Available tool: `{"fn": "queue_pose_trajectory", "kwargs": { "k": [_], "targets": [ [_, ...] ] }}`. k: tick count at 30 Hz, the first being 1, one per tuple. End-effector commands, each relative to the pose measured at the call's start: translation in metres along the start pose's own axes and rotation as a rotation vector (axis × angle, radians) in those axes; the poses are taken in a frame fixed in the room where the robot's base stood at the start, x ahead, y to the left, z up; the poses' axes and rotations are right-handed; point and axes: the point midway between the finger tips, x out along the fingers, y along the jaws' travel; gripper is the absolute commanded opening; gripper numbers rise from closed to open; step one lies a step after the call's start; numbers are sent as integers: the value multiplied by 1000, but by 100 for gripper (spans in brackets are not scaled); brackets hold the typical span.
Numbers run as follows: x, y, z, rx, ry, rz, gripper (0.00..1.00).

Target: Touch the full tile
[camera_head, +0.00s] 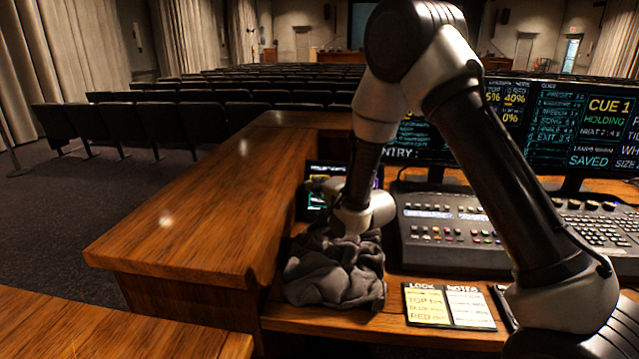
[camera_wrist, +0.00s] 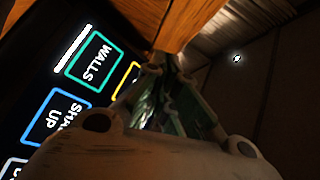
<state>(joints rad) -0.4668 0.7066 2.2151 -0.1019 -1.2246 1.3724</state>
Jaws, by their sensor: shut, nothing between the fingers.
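A small dark touch screen (camera_head: 318,190) stands at the back of the desk, largely covered by my arm in the head view. The wrist view shows its outlined tiles at a slant: a green "WALLS" tile (camera_wrist: 94,60), a blue tile (camera_wrist: 55,117) reading "SHA… UP", and a yellow-outlined tile (camera_wrist: 125,84) mostly hidden by my gripper. No tile reading "full" can be made out. My gripper (camera_wrist: 168,75) is shut and empty, to the right of the visible tiles. I cannot tell whether it touches the screen. In the head view its fingers are hidden behind my wrist and a cloth.
A crumpled grey cloth (camera_head: 335,270) lies in front of the screen, just below my wrist. A mixing console (camera_head: 455,230) and monitors (camera_head: 590,130) stand to the right. Note cards (camera_head: 448,306) lie at the front. A raised wooden ledge (camera_head: 200,225) borders the left.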

Motion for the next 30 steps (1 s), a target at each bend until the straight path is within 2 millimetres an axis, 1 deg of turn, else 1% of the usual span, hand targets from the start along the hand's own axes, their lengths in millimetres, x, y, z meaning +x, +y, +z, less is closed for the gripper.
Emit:
{"fn": "queue_pose_trajectory", "kwargs": {
  "k": [3,9,30],
  "targets": [
    [7,6,-5,1,1,1,0],
    [13,9,-9,0,0,0,0],
    [13,9,-9,0,0,0,0]
  ]
}}
